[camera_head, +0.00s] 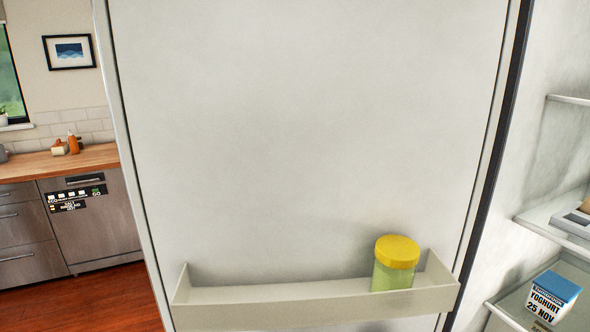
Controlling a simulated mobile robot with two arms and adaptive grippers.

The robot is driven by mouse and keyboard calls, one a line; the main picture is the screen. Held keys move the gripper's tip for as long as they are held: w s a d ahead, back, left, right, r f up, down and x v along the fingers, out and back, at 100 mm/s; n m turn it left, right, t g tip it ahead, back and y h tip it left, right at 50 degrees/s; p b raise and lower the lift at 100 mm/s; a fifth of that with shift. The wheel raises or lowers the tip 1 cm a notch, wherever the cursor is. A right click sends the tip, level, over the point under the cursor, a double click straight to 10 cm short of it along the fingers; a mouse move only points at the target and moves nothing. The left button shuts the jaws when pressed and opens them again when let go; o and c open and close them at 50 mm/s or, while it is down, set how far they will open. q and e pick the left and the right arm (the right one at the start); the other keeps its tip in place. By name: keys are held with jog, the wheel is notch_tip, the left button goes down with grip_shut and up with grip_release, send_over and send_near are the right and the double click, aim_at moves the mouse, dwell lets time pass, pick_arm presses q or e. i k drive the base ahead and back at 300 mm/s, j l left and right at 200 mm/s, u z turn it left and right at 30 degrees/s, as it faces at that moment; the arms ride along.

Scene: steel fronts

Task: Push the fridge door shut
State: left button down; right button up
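The fridge door (300,130) stands open and fills the middle of the head view, its pale inner face turned toward me. A door shelf (300,306) runs across its lower part and holds a jar (395,265) with a yellow lid and pale green body. The open fridge interior (560,150) is at the right, past the door's dark edge seal (498,130). Neither of my grippers shows in this view. The door's outer face is hidden.
Fridge shelves (560,219) at the right hold a yoghurt carton (552,297). At the left are a wooden counter (60,162), steel drawers (20,232) and a dishwasher (95,225). Wooden floor (90,300) shows clear at the lower left.

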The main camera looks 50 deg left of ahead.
aim_at(267, 149)
jog(key=k+j+z, duration=0.4)
jog(key=k+j, duration=0.15)
jog(key=j, duration=0.35)
jog(key=k+j+z, duration=0.35)
jog(key=k+j, duration=0.35)
jog(key=j+z, duration=0.35)
jog(key=j, duration=0.6)
jog(key=j+z, duration=0.3)
jog(key=j, duration=0.7)
jog(key=i+j, duration=0.15)
jog(key=j, duration=0.15)
jog(key=i+j+z, duration=0.1)
jog(key=j, duration=0.2)
